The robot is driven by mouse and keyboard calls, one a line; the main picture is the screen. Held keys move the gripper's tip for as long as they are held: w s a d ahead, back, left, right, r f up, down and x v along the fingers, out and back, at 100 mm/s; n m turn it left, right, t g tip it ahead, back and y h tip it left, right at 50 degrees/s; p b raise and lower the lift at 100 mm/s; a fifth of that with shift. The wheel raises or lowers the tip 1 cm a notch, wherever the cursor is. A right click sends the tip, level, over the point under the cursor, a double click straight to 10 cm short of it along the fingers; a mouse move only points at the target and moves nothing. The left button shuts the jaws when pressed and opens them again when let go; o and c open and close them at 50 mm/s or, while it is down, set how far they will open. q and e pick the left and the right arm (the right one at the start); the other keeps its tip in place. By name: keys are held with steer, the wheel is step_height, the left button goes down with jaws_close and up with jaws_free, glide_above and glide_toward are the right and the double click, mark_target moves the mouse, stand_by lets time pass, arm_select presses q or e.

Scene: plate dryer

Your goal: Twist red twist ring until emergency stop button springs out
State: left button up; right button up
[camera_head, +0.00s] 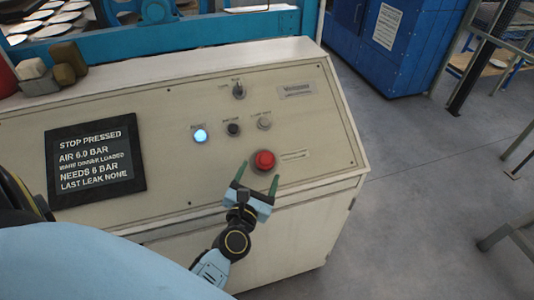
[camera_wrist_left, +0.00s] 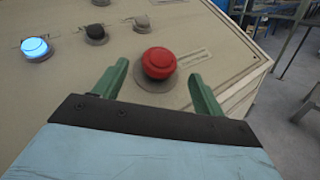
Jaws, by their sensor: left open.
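The red emergency stop button (camera_head: 264,160) sits on the sloped cream control panel, on a round grey-brown base. It also shows in the left wrist view (camera_wrist_left: 158,63), just beyond my fingertips. A separate twist ring cannot be made out from the red cap. My left gripper (camera_head: 257,174) is open, its two green fingers pointing at the button, one towards each side. In the left wrist view the left gripper (camera_wrist_left: 158,85) has nothing between its fingers, and the button stands centred between and ahead of them. The display (camera_head: 95,160) reads "STOP PRESSED". My right gripper is not in view.
A lit blue-white button (camera_head: 200,136), a black button (camera_head: 233,129), a grey button (camera_head: 264,123) and a selector switch (camera_head: 238,91) are farther up the panel. Small blocks (camera_head: 50,75) lie on the panel's top left. Open floor (camera_head: 420,180) lies to the right.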

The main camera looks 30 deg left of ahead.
mark_target(264, 163)
arm_select(q)
steer(key=x, duration=0.7)
steer(key=shift+w+a+f, duration=0.1)
steer(key=shift+w, duration=0.3)
steer(key=shift+p, duration=0.3)
steer(key=c, duration=1)
